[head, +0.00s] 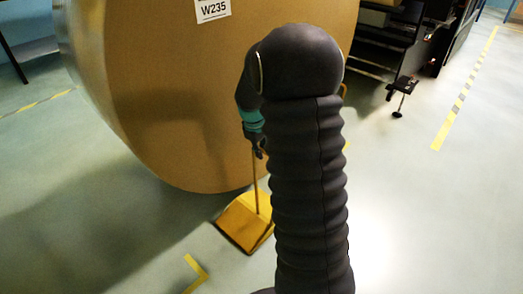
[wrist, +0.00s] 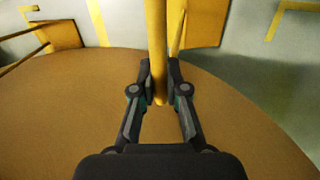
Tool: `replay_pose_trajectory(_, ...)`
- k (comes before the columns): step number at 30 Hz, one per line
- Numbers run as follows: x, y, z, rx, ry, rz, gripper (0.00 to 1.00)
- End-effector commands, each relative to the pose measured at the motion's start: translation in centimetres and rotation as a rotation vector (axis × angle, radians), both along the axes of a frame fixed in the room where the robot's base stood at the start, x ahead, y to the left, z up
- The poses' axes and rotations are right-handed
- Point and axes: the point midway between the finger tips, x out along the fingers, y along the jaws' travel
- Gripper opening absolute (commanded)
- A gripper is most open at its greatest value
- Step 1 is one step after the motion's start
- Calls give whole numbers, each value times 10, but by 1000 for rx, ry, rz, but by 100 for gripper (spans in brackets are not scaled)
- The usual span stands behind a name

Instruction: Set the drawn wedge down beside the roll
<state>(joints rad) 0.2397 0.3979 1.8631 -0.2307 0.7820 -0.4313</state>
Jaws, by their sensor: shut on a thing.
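The yellow wedge (head: 243,224) shows in the head view low beside the roll, with a thin upright handle (head: 256,188). My gripper (head: 259,150) is above the wedge, partly hidden behind my arm. In the wrist view, my gripper (wrist: 160,82) is shut on the yellow handle (wrist: 157,40), and part of the wedge (wrist: 205,25) shows beyond it. The large brown roll (head: 180,110) stands just behind and left of the wedge; its curved edge also fills the lower wrist view (wrist: 60,120). I cannot tell whether the wedge touches the floor.
A second yellow wedge (wrist: 60,36) with a rod shows at the upper left of the wrist view. Yellow floor marks (head: 196,270) lie near the wedge. Dark machinery (head: 390,45) stands at the back right. The floor on the right (head: 430,210) is clear.

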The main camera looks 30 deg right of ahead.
Motion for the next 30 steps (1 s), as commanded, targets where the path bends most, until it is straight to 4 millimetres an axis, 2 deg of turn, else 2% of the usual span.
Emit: replay_pose_trajectory(30,1,0,-8,-1,-3,0,0)
